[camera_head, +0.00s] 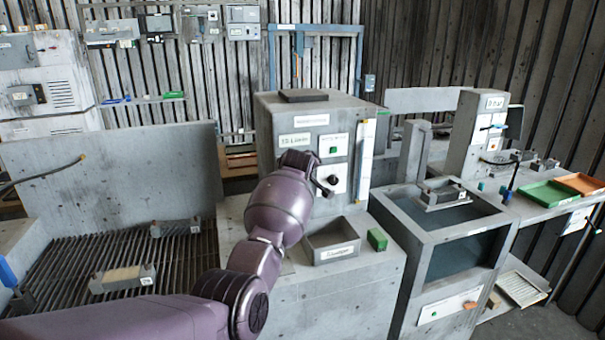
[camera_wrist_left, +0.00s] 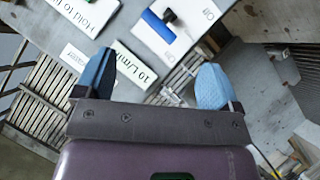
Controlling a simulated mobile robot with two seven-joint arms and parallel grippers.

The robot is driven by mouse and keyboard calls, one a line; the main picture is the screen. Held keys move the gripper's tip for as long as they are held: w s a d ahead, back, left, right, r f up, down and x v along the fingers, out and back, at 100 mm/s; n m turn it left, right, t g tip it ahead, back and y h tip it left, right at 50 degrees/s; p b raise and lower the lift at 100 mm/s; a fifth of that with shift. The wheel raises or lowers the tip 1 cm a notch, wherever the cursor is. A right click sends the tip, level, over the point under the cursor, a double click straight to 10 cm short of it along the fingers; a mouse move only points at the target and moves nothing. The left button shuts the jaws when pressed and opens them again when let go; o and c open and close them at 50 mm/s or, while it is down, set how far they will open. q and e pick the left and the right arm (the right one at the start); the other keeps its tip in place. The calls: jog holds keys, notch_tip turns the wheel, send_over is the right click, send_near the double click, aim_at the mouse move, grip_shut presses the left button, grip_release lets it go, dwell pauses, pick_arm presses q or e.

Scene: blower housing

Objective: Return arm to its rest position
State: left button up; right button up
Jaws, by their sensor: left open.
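My left arm comes in from the lower left in the head view and reaches to the front of a grey control cabinet (camera_head: 290,113). In the left wrist view, my left gripper (camera_wrist_left: 156,66) has two blue fingers spread wide apart with nothing between them. Behind the fingers lie the cabinet's panel with a "10 L/min" label (camera_wrist_left: 137,68) and a white plate with a blue edge and dark knob (camera_wrist_left: 170,20). In the head view the fingers are hard to make out in front of the panel. My right gripper is in neither view.
A grey open bin (camera_head: 332,242) and a green block (camera_head: 377,239) stand on the ledge below the arm. A slatted bench (camera_head: 185,265) with several metal parts is at left. A tank (camera_head: 462,225) and green (camera_head: 548,195) and orange trays (camera_head: 582,183) are at right.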

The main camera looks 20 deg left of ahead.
pick_arm(q)
jog(key=shift+w+a+f, duration=0.1)
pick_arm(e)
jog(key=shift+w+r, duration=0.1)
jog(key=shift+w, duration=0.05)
pick_arm(q)
notch_tip(320, 180, up, 10)
jog(key=s+m+t+h, duration=0.1)
jog(key=s+m+t, duration=0.1)
jog(key=m+t, duration=0.35)
jog(key=s+a+f+m+g+b, duration=0.1)
jog(key=s+a+f+m+g, duration=0.1)
jog(key=s+f, duration=2)
jog(key=s+a+f+m+g+h+b, duration=0.1)
jog(key=s+a+f+m+g+b, duration=0.1)
jog(key=s+f, duration=2)
jog(key=s+m+g, duration=0.1)
jog(key=s+g, duration=0.1)
jog(key=s, duration=0.6)
jog(key=shift+a+m, duration=0.15)
jog(key=shift+m, duration=0.2)
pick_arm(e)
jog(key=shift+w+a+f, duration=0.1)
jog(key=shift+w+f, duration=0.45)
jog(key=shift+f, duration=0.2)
